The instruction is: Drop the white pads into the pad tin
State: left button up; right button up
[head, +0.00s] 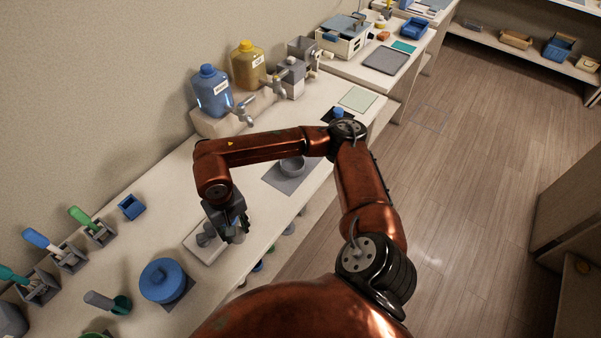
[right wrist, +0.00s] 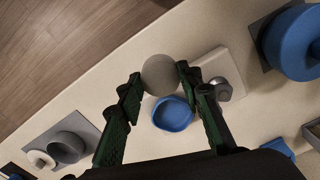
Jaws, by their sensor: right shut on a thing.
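My right gripper (head: 236,230) points down over the bench. In the right wrist view, its two dark green fingers (right wrist: 160,82) are shut on a round pale grey-white disc (right wrist: 160,72), which looks like a white pad. A shallow blue dish (right wrist: 172,114) shows below and close to the disc; its height gap cannot be told. A grey round tin (head: 292,167), perhaps the pad tin, stands on a grey mat to the right of the gripper; it also shows in the right wrist view (right wrist: 66,147). A small whitish round thing (right wrist: 40,159) is beside it. My left gripper is out of view.
A white board (head: 204,250) with grey knob-like parts lies under the gripper. Blue (head: 212,92) and yellow (head: 247,66) jugs with taps stand at the back. The bench's front edge is close.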

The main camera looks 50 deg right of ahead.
aim_at(298, 167)
jog(key=z, duration=2.75)
jog(key=k, duration=0.7)
jog(key=u, duration=0.95)
jog(key=i, duration=0.5)
jog(key=z, duration=0.05)
